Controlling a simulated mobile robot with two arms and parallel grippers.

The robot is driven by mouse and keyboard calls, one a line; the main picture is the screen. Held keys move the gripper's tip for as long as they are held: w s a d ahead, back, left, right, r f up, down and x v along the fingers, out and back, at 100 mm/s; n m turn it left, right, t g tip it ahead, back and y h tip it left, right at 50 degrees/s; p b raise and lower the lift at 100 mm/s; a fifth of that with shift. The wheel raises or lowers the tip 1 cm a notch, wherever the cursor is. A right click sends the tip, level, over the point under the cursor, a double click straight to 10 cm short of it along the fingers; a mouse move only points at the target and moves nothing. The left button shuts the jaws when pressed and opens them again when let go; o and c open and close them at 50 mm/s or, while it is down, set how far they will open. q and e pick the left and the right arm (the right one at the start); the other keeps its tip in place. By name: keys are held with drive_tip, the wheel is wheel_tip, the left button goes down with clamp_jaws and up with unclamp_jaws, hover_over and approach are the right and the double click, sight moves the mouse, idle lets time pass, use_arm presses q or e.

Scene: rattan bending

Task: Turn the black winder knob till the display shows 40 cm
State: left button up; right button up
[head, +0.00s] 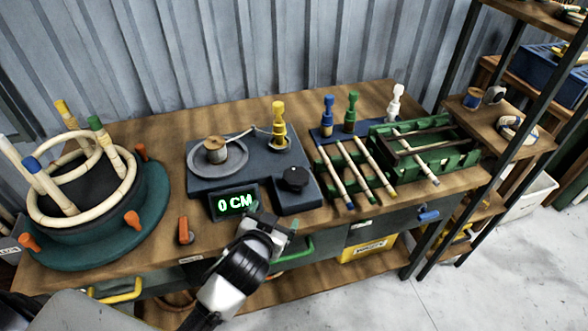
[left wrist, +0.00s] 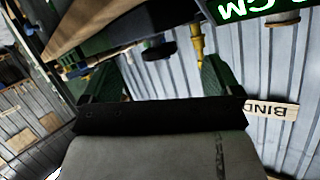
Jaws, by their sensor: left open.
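The black winder knob (head: 293,178) stands on a dark block at the right front of the winder base (head: 205,183). The green-lit display (head: 235,203) left of the knob reads 0 CM. My left gripper (head: 274,219) is open, at the bench's front edge, in front of and a little left of the knob, apart from it. In the left wrist view the gripper's two green fingers (left wrist: 158,75) stand wide apart with nothing between them. A corner of the display (left wrist: 268,10) shows there at the upper right. My right gripper is not in view.
A round green bending form (head: 155,215) with rattan hoops and orange clamps stands at the left. Rattan sticks (head: 352,170) and a green crate (head: 455,150) lie to the right, with colored pegs behind.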

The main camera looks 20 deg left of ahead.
use_arm(q)
drive_tip(key=w+d+r+m+t+h, duration=0.3)
drive_tip(key=w+d+r+t+h, duration=0.15)
drive_tip(key=w+r, duration=0.3)
drive_tip(key=d+r+m+g+h, duration=0.2)
drive_tip(key=d+r+m+h, duration=0.6)
drive_tip(key=d+m+h, duration=0.3)
drive_tip(key=m+g+y, duration=0.8)
drive_tip(key=g+y, duration=0.7)
drive_tip(key=g, duration=0.1)
hover_over(294, 173)
wheel_tip(294, 173, down, 4)
wheel_tip(294, 173, down, 10)
drive_tip(key=shift+f+p, duration=0.2)
drive_tip(key=shift+p, duration=0.6)
